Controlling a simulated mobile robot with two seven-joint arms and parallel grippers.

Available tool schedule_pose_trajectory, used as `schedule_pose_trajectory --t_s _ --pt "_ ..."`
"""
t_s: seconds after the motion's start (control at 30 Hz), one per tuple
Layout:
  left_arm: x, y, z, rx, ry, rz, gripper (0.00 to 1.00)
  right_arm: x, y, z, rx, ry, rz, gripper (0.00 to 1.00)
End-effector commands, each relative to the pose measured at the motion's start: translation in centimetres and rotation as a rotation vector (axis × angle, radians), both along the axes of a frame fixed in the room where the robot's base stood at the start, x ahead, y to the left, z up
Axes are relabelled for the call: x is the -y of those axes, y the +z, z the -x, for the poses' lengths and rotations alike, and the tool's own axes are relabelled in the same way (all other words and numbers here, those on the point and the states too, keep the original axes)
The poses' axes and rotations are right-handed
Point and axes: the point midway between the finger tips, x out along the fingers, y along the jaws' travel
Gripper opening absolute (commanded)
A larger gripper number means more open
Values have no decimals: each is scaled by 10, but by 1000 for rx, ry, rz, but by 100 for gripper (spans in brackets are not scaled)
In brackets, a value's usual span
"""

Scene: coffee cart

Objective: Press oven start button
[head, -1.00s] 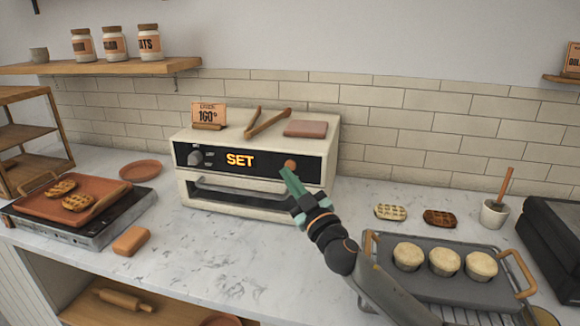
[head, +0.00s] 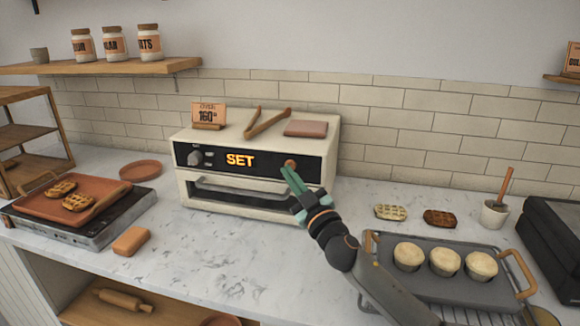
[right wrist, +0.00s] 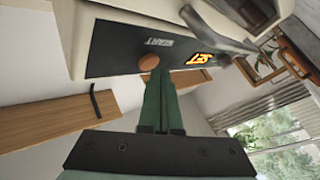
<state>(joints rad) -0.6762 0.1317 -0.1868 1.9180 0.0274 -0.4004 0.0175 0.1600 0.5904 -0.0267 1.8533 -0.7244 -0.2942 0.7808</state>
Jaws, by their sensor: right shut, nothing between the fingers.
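The oven (head: 255,205) is a cream box on the counter with a dark front panel whose display (head: 240,160) reads "SET" in orange. The round orange-brown start button (head: 291,163) is on the panel's right side. In the right wrist view the button (right wrist: 149,62) is beside a "START" label. My right gripper (head: 290,173), with green fingers, is shut and empty. Its tips (right wrist: 157,74) are right at the button's lower edge; I cannot tell whether they touch it. My left gripper is not in view.
A knob (head: 195,156) and door handle (head: 240,188) are on the oven front. A tray of muffins (head: 450,290) is at the lower right, near my right arm. A griddle (head: 75,225) stands left. The counter between is mostly clear.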

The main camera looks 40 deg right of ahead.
Motion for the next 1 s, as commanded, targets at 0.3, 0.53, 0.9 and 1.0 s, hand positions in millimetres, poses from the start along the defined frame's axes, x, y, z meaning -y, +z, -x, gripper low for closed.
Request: schedule_pose_trajectory --t_s 0.3,0.53,0.9,1.0 --pt "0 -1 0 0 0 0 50 2 0 -2 0 0 0 0" --pt "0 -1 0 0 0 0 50 5 0 -4 -1 0 -1 0" --pt "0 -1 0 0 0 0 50 6 0 -5 -1 0 0 0" --pt "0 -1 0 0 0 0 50 6 0 -5 -1 0 -1 0"
